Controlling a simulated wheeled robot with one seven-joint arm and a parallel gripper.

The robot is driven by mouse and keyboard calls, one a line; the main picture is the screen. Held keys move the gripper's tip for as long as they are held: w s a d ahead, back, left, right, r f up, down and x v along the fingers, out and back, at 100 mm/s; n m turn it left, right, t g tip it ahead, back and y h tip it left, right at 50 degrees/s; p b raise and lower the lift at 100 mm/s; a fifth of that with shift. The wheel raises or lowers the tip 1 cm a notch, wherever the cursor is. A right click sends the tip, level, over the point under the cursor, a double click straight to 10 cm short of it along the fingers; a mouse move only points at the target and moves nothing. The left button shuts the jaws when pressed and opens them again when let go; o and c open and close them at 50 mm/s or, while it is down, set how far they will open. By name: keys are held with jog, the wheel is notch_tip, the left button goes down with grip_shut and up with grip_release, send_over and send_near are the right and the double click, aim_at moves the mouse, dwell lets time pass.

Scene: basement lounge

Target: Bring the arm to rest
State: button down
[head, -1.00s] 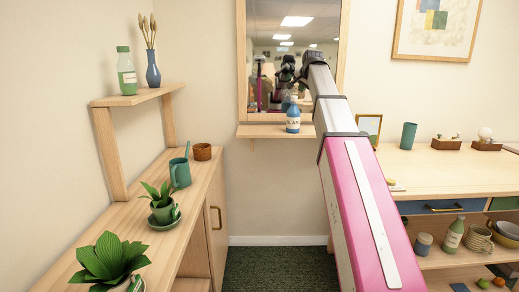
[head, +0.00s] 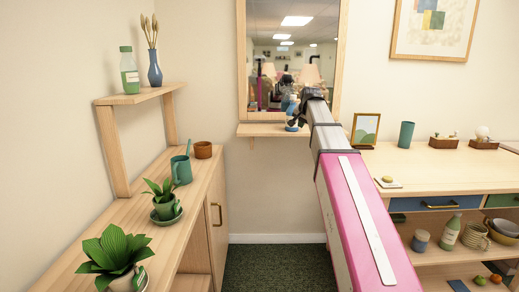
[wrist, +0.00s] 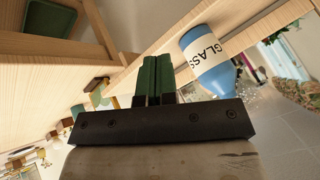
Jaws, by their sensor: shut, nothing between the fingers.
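My arm reaches forward, and my gripper (head: 297,113) is in front of the small wall shelf under the mirror. In the wrist view my gripper (wrist: 155,62) has its two dark green fingers together, with nothing between them. A blue glass bottle (wrist: 206,62) with a white label reading "GLAS" is just right of the fingers, apart from them in the picture. In the head view the bottle (head: 290,123) stands on the wall shelf (head: 258,130), partly hidden by my gripper.
A long counter (head: 450,172) on the right holds a picture frame (head: 365,130) and a green cup (head: 406,134). Dark carpet (head: 275,268) between them is clear.

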jog(key=s+f+n+g, duration=0.2)
jog(key=s+f, duration=0.5)
jog(key=f, duration=0.6)
jog(key=s+f+n+g, duration=0.1)
jog(key=s+f+g, duration=0.1)
jog(key=s+f, duration=0.8)
jog(key=s+f+n+g, duration=0.3)
jog(key=s+f, duration=1.4)
jog(key=f, duration=0.4)
jog(key=shift+a+f+h, duration=0.2)
jog(key=shift+f+h, duration=0.15)
jog(key=shift+h, duration=0.05)
